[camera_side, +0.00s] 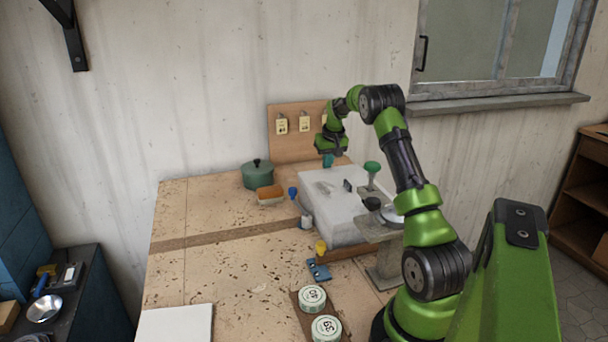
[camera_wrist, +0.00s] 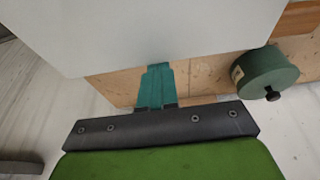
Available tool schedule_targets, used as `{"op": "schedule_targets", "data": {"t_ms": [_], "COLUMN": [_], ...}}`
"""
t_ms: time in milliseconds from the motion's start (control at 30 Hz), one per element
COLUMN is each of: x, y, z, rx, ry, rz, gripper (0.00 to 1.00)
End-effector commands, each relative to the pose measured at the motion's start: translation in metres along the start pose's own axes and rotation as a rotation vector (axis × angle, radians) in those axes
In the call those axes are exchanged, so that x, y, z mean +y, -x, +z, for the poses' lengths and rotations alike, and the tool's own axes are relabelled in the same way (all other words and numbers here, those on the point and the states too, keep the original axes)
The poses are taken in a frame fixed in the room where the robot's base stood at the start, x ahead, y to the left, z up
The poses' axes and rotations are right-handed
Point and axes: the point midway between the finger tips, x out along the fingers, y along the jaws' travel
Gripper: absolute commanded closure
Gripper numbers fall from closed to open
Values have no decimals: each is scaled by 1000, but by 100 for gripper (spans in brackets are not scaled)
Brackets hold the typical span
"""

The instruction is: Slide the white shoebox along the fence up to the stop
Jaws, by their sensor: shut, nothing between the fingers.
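The white shoebox (camera_side: 338,218) stands on the workbench beside my arm in the side view. Its pale surface also fills the top of the wrist view (camera_wrist: 150,30). My gripper (camera_side: 328,160) points down at the box's far end, with its teal fingers shut and empty. In the wrist view the fingers (camera_wrist: 155,85) reach up to the box's edge; I cannot tell whether they touch it. A low brown wooden strip (camera_side: 345,254) runs along the box's near end; it may be the fence, but I cannot tell. I cannot clearly pick out the stop.
A green lidded pot (camera_side: 258,175) stands left of the box and in the wrist view (camera_wrist: 265,72). A grey stand (camera_side: 384,255) is at right. The bench's left is mostly clear.

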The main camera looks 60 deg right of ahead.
Motion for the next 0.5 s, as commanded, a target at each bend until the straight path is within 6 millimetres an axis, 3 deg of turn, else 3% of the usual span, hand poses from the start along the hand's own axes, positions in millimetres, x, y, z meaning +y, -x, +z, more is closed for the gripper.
{"op": "schedule_targets", "data": {"t_ms": [500], "x": [0], "y": [3], "z": [10], "rx": [-1], "ry": [0], "rz": [0], "gripper": [100]}}
